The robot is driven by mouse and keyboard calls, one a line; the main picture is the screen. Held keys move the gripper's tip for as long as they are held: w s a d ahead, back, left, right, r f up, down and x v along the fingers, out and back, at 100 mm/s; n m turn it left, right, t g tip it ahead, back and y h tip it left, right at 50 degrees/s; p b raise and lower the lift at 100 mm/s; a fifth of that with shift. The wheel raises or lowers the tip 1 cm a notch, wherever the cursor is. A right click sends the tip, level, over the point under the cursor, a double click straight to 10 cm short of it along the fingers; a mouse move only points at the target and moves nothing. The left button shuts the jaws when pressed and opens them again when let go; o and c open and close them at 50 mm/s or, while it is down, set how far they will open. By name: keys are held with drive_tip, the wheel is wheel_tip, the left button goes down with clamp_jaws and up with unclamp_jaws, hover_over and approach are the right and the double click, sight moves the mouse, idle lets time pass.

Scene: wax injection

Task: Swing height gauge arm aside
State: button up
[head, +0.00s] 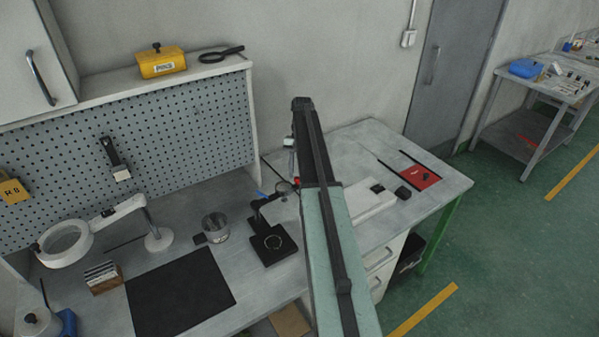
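A small black stand (273,245), which looks like the height gauge, is on the workbench left of my arm. The far end of this arm is hard to make out near my own arm. My arm stretches up across the middle of the view, right of the stand. My gripper cannot be made out.
Left of the stand are a clear cup (215,227), a black mat (180,292) and a white ring magnifier (65,243). Right of my arm are a white slab (368,204) and a red plate (419,177). A pegboard wall (190,130) stands behind.

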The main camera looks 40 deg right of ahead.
drive_tip(key=p+v, duration=0.5)
drive_tip(key=v, duration=0.1)
drive_tip(key=shift+d+r, duration=0.2)
drive_tip(key=shift+r, duration=0.15)
drive_tip(key=shift+w, duration=0.1)
